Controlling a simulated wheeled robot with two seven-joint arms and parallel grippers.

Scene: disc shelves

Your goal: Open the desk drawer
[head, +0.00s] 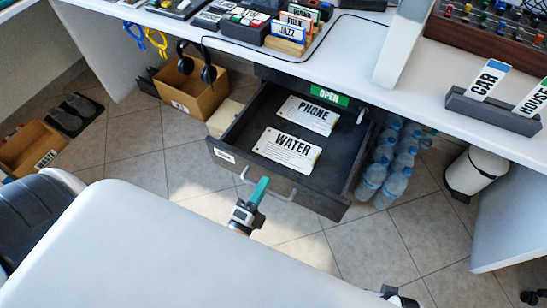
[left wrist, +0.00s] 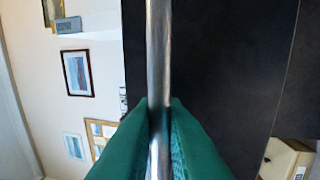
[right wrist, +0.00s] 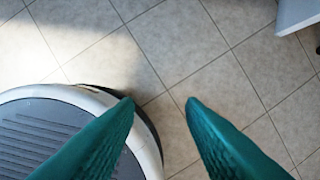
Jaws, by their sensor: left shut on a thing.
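The desk drawer (head: 232,152) is dark and pulled out from under the white desk, so its inside shows. My left gripper (head: 259,190) is at the drawer's front, shut on the metal handle (head: 285,198). In the left wrist view the green fingertips (left wrist: 160,112) close on both sides of the handle bar (left wrist: 159,50), with the dark drawer front behind. My right gripper (right wrist: 160,105) is open and empty above the tiled floor in the right wrist view.
Water bottles (head: 390,170) stand right of the drawer. A white bin (head: 476,172) stands further right. The floor before the drawer is clear.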

